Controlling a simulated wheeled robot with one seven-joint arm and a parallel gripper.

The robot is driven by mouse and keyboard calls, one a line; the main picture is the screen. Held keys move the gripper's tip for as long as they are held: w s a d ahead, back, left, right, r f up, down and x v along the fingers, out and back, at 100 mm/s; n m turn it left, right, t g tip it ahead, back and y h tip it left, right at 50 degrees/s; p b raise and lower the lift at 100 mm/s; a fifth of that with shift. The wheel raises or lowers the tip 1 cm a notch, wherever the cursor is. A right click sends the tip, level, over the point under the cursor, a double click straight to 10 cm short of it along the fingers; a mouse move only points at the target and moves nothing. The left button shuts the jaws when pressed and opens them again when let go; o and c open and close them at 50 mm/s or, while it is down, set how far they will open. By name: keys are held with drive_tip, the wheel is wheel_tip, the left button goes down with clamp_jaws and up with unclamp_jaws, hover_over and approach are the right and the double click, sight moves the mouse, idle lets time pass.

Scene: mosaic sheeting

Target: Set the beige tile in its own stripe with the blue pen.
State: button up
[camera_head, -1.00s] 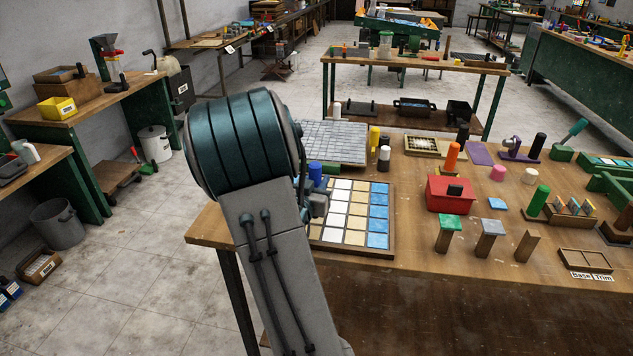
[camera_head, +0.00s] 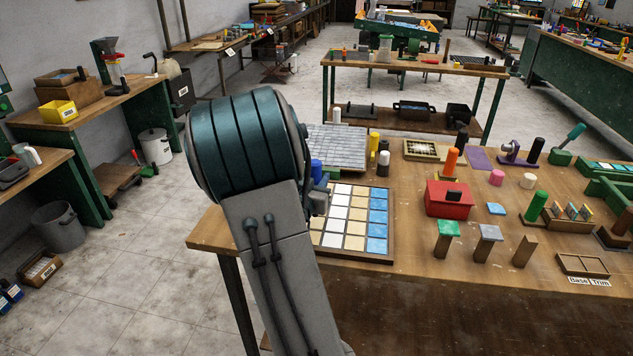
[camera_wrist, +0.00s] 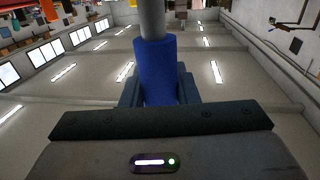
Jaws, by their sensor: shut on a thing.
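In the wrist view my gripper (camera_wrist: 160,92) is shut on the blue pen (camera_wrist: 157,65), and a grey rod runs out from the pen's far end. The tray (camera_head: 362,258) has a wooden rim and stripes of white, beige and blue tiles. Beige tiles (camera_head: 354,228) lie in the middle stripe. My arm hides the tray's left part. I cannot make out a separate beige tile at the pen's end.
A grey tiled sheet (camera_head: 340,147) lies behind the tray. A yellow pen (camera_head: 374,143) and a black-and-white one (camera_head: 383,163) stand near the tray's back. A red box (camera_head: 447,205) and small stands (camera_head: 447,232) are to the right. Bare table lies in front of the stands.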

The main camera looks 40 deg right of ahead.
sight(313, 171)
drive_tip(key=shift+r+p, duration=1.2)
drive_tip(key=shift+r, duration=0.9)
